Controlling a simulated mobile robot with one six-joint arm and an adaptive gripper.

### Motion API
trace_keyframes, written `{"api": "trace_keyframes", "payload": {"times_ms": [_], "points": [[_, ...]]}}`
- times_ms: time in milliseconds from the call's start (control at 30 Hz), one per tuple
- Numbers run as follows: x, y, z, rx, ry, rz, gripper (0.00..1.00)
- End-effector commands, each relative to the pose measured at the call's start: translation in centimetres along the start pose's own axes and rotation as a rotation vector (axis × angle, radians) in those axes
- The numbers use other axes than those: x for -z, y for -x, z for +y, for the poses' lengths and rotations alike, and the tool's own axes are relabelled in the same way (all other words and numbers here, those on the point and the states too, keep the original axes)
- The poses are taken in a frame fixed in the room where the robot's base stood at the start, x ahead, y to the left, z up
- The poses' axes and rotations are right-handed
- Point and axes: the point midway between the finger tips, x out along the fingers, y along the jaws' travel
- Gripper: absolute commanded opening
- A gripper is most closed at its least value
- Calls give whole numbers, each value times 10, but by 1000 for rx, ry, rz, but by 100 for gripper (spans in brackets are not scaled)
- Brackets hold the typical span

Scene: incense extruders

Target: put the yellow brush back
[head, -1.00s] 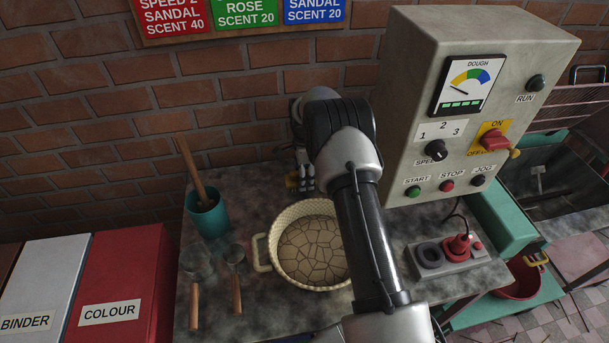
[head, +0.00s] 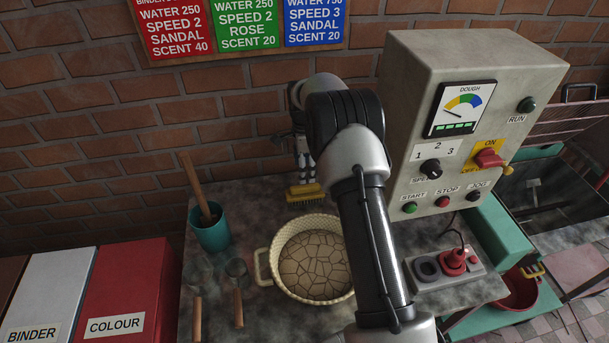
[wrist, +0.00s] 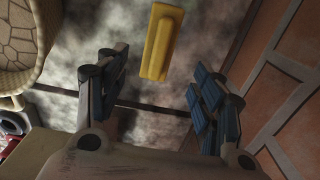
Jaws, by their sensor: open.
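The yellow brush (head: 306,194) lies on the dark stone bench top (head: 262,205), behind the cream basket-like pan and near the brick wall. My gripper (head: 303,172) is above and behind it in the head view, partly hidden by my arm. In the wrist view the brush (wrist: 161,42) lies on the mottled bench, beyond the gap between my fingertips (wrist: 157,78). The two blue-padded fingers are spread wide with nothing between them. The brush appears apart from both fingers.
The cream pan (head: 262,268) of cracked dough stands just in front of the brush. The grey control box (head: 480,70) rises at right. Brick wall stands close behind.

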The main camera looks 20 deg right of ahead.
Motion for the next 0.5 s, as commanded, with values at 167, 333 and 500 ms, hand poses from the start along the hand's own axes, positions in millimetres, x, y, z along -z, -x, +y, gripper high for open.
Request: {"api": "trace_keyframes", "payload": {"times_ms": [167,333,500], "points": [[-1,19,1,2,7,0,61],[-9,63,12,32,115,1,61],[-24,140,52,89,356,12,61]]}}
